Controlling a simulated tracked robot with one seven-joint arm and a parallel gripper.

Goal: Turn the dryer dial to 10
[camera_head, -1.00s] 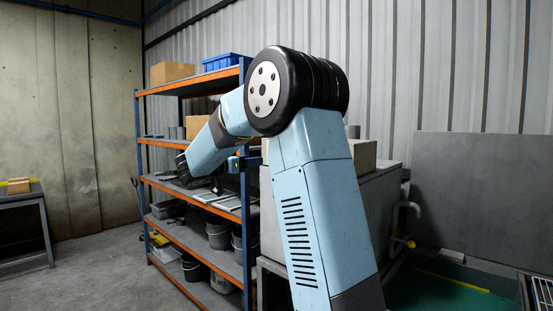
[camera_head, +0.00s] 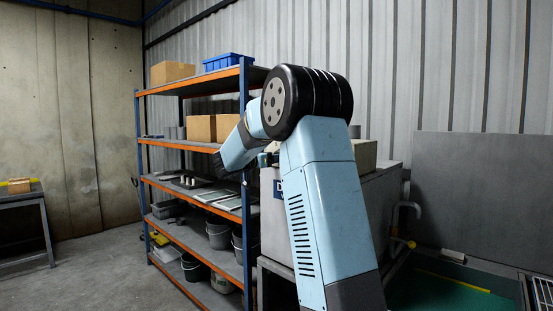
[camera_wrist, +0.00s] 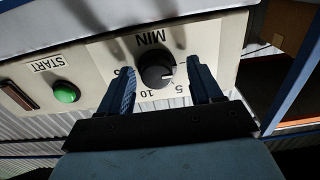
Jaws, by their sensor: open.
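In the wrist view the black round dryer dial (camera_wrist: 157,72) sits on a cream panel (camera_wrist: 95,62) whose lettering appears upside down. "MIN" is printed above it, and 5 and 10 below it. A pale pointer line on the dial points right in the picture, above the 5 and away from the 10. My gripper (camera_wrist: 161,67) is open, one blue finger on each side of the dial, with visible gaps. I cannot tell how deep the fingertips reach.
A green START button (camera_wrist: 66,92) and a dark reddish switch (camera_wrist: 18,95) are left of the dial. In the head view a blue-and-orange shelf (camera_head: 190,145) with boxes and buckets stands left of the grey machine (camera_head: 385,200).

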